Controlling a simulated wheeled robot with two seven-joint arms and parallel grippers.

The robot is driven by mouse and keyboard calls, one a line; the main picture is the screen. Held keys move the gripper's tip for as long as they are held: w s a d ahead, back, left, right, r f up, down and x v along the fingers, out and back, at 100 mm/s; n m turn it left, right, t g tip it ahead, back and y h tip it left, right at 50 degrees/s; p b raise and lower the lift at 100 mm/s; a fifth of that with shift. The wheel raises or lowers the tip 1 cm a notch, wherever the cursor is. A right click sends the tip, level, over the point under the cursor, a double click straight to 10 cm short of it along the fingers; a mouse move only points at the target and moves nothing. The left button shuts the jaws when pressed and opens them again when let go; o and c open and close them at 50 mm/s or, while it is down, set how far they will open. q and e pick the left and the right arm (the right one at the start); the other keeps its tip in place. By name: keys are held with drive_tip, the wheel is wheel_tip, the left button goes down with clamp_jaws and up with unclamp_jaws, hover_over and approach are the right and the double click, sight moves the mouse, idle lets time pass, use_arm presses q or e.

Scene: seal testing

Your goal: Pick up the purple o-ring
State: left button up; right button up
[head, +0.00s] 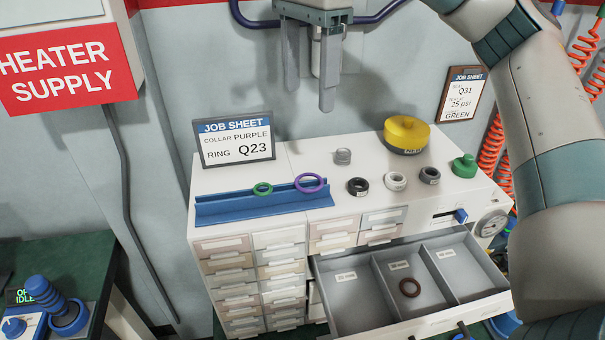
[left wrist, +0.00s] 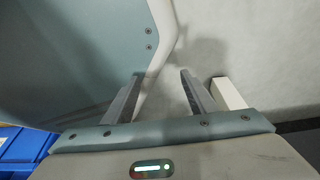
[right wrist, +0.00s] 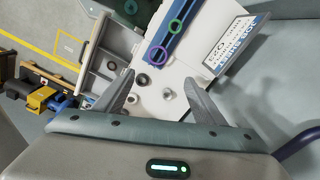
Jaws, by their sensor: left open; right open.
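The purple o-ring (head: 311,183) rests on the blue rack (head: 260,206) on the white cabinet top, at the rack's right end. A smaller green ring (head: 262,189) sits to its left on the same rack. My right gripper (head: 309,100) is open and empty, above and behind the rack. My left gripper (left wrist: 158,75) is open and empty near a plain grey surface. The left gripper does not show in the head view.
A job sheet stand (head: 235,142) stands behind the rack. Several small rings and a yellow round part (head: 406,133) are on the cabinet top at right. An open drawer (head: 440,288) holds a brown ring (head: 410,288). My right arm blocks the right side.

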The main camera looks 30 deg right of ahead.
use_arm(q)
drive_tip(key=s+a+r+g+p, duration=0.1)
drive_tip(key=s+a+g+p, duration=0.1)
drive_tip(key=s, duration=0.6)
drive_tip(key=shift+s+a+y+p, duration=0.15)
drive_tip(key=shift+a+y+p, duration=0.15)
drive_tip(key=shift+a+p, duration=0.3)
use_arm(e)
wheel_tip(320, 180, down, 12)
drive_tip(key=shift+s, duration=0.15)
use_arm(q)
drive_tip(key=shift+d+r, duration=0.1)
drive_tip(key=shift+r, duration=0.05)
use_arm(e)
drive_tip(key=shift+f, duration=0.1)
drive_tip(key=f+p, duration=0.3)
drive_tip(key=f, duration=0.1)
drive_tip(key=shift+s, duration=0.2)
drive_tip(key=shift+f, duration=0.55)
use_arm(q)
wheel_tip(320, 180, up, 3)
drive_tip(key=shift+f, duration=0.1)
